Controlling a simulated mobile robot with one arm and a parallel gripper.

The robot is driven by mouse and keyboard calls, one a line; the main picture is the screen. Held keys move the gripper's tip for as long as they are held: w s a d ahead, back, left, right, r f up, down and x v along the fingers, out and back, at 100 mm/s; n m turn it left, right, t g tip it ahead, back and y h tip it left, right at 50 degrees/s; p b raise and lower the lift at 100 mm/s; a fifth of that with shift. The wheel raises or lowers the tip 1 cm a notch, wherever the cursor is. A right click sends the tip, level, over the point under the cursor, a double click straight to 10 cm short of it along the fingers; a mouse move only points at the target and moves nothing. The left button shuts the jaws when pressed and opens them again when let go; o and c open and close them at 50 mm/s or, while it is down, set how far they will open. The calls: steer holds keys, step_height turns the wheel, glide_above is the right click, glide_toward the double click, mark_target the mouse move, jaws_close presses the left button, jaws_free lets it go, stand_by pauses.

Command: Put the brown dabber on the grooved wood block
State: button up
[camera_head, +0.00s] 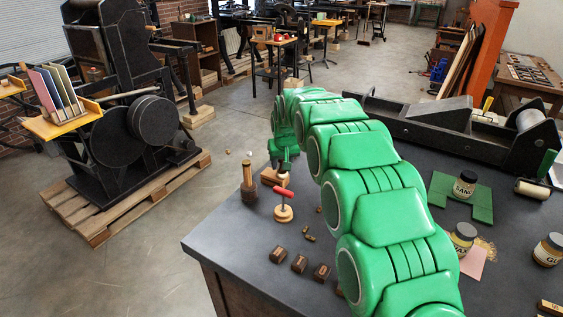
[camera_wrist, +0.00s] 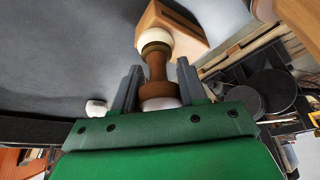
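The brown dabber (camera_wrist: 157,68) shows in the wrist view, with a narrow brown handle, a wide butt and a cream rounded head. My gripper (camera_wrist: 158,64) has its two grey fingers on either side of it, close against the wide butt. The cream head overlaps the edge of the tan grooved wood block (camera_wrist: 180,28) in this view; I cannot tell whether they touch. In the head view my gripper (camera_head: 283,162) points down over the wood block (camera_head: 270,178) at the bench's far edge. The dabber is mostly hidden there.
Small dark brown blocks (camera_head: 299,264) lie nearer. Jars, including one (camera_head: 464,185) by a green mat, stand right of my arm. The bench's front left is clear.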

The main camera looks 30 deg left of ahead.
steer(key=o, duration=0.5)
steer(key=shift+c, duration=0.2)
steer(key=shift+r, duration=0.1)
steer(key=v, duration=1.2)
